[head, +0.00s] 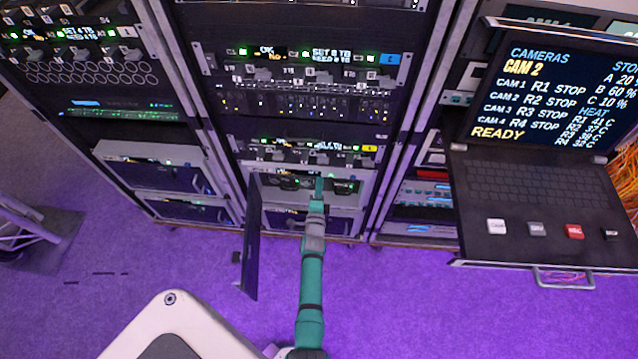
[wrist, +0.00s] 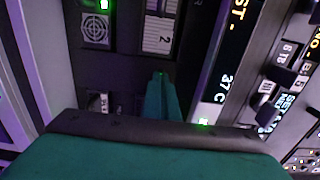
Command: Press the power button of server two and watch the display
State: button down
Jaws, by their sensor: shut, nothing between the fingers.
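Server two (head: 347,188) is the light-framed unit low in the middle rack, with its dark front door (head: 253,240) swung open to the left. My gripper (head: 318,186) reaches to the front of this unit. In the wrist view its teal fingers (wrist: 160,85) are shut and empty, their tips over the dark panel near the plate. I cannot make out the power button; the fingers hide part of the panel.
Above it are patch units with lit displays (head: 330,55) and small switches. A second rack (head: 165,185) stands left. A laptop-like console (head: 540,185) on the right shows CAM 2 and READY, with several coloured keys. The purple floor (head: 400,300) in front is mostly clear.

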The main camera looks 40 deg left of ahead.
jog(key=shift+w+a+r, duration=0.15)
jog(key=shift+w+a, duration=0.1)
jog(key=shift+w, duration=0.2)
jog(key=shift+w+a+r, duration=0.1)
jog(key=shift+w+a, duration=0.1)
jog(key=shift+w, duration=0.2)
jog(key=shift+a, duration=0.1)
jog(key=f+v, duration=0.1)
jog(key=v, duration=1.3)
jog(key=shift+s+d+f, duration=0.2)
jog(key=shift+s+d, duration=0.05)
jog(key=shift+d, duration=0.1)
jog(key=shift+d, duration=0.1)
jog(key=shift+s, duration=0.1)
